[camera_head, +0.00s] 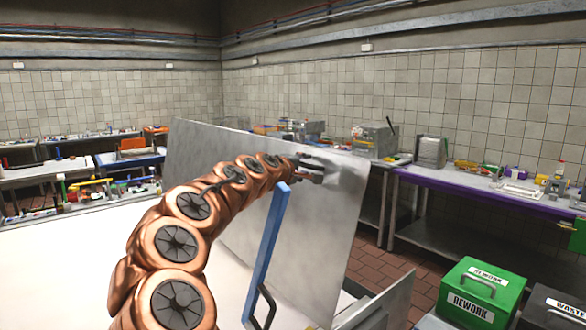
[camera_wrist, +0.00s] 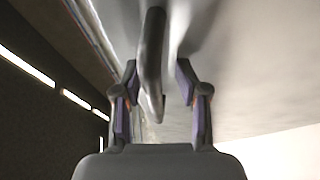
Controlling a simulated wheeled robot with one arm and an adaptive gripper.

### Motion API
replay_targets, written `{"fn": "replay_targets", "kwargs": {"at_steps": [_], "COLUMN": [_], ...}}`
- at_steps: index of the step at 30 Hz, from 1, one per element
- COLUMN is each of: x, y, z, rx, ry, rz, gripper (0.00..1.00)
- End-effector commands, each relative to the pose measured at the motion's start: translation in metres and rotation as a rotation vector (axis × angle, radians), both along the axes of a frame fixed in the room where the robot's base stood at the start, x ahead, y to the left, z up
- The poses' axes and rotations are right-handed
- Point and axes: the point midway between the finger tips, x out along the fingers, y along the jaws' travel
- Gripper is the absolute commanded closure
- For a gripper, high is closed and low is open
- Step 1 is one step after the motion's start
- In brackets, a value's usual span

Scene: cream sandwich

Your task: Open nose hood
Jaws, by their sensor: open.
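A large grey metal panel (camera_head: 320,235), which looks like the nose hood, stands steeply tilted in the head view. My copper-coloured arm reaches along it to its upper right part, where my gripper (camera_head: 313,170) is close to its surface. In the wrist view my gripper (camera_wrist: 157,68) is open, with a dark curved handle (camera_wrist: 151,40) between its two fingers. The handle runs out from the pale panel surface (camera_wrist: 250,60). I see no clear finger contact on the handle.
A blue bar (camera_head: 266,250) with a black handle stands in front of the panel. A purple-edged workbench (camera_head: 480,190) runs along the right wall. A green REWORK box (camera_head: 480,290) and a dark WASTE box (camera_head: 553,308) stand at lower right. Tiled floor shows between.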

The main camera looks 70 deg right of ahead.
Motion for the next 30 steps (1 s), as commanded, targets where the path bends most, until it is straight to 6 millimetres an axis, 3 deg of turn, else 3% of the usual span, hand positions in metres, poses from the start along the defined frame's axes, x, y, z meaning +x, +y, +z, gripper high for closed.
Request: {"fn": "replay_targets", "kwargs": {"at_steps": [12, 30], "x": [0.009, 0.009], "y": [0.048, 0.056], "z": [0.009, 0.009], "rx": [-0.004, -0.003], "ry": [0.000, 0.000], "rz": [0.006, 0.005], "gripper": [0.59, 0.59]}}
